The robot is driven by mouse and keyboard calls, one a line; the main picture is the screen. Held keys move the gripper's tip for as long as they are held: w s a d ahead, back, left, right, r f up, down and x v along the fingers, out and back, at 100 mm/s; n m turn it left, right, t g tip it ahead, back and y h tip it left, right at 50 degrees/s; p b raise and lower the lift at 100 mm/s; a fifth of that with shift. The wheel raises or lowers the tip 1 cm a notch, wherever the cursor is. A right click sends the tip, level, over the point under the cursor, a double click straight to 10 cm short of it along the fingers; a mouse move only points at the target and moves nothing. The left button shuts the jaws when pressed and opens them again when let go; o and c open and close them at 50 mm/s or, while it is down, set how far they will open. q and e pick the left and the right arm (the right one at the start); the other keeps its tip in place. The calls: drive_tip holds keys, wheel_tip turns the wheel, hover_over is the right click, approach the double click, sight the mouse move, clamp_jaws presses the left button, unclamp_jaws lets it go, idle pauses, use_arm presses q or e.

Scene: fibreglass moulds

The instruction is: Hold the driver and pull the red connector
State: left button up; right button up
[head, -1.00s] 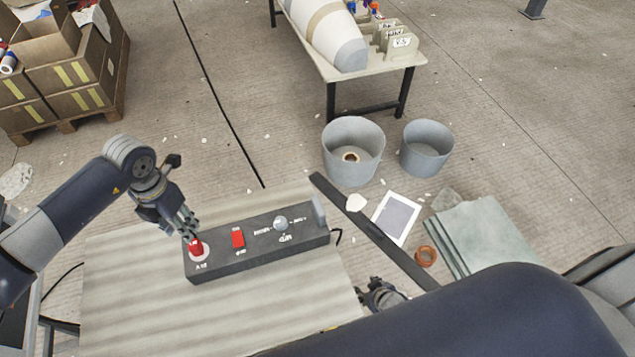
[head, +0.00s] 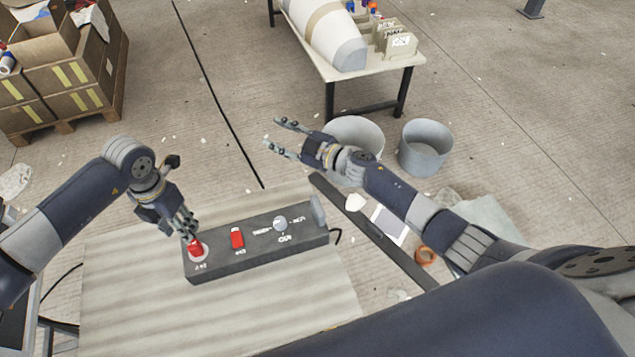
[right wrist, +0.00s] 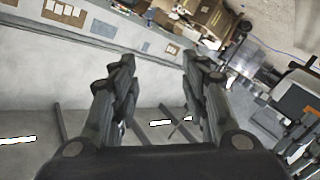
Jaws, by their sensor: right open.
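A long dark grey box (head: 262,247), which may be the driver, lies on the bench with white lettering on top. A red part (head: 195,249) on a pale round base sits at its left end, possibly the red connector. A second red part (head: 237,238) and a round pale knob (head: 280,223) are further right. My left gripper (head: 190,236) is right at the left red part, fingers pointing down; its fingertips overlap it, so its grip is unclear. My right gripper (head: 278,136) is open and empty, raised beyond the box, fingers pointing left.
The striped bench top (head: 130,300) is clear in front of the box. Two grey bins (head: 426,148) stand on the floor behind, one partly covered by my right gripper. A table (head: 385,73) and stacked cartons (head: 75,75) are further back.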

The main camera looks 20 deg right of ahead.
drive_tip(key=s+a+r+n+g+y, duration=0.4)
drive_tip(key=a+r+n+g, duration=0.1)
drive_tip(key=a+n, duration=0.3)
drive_tip(key=s+a+n+g, duration=0.3)
drive_tip(key=n, duration=0.1)
drive_tip(key=n+g+h, duration=0.5)
drive_tip(key=n+h, duration=0.5)
drive_tip(key=h, duration=0.4)
hover_over(317, 205)
wheel_tip(317, 205, down, 7)
drive_tip(key=shift+r, duration=0.1)
drive_tip(key=shift+d+f, duration=0.1)
drive_tip(key=shift+f, duration=0.2)
wheel_tip(317, 205, down, 10)
drive_tip(key=shift+f, duration=0.1)
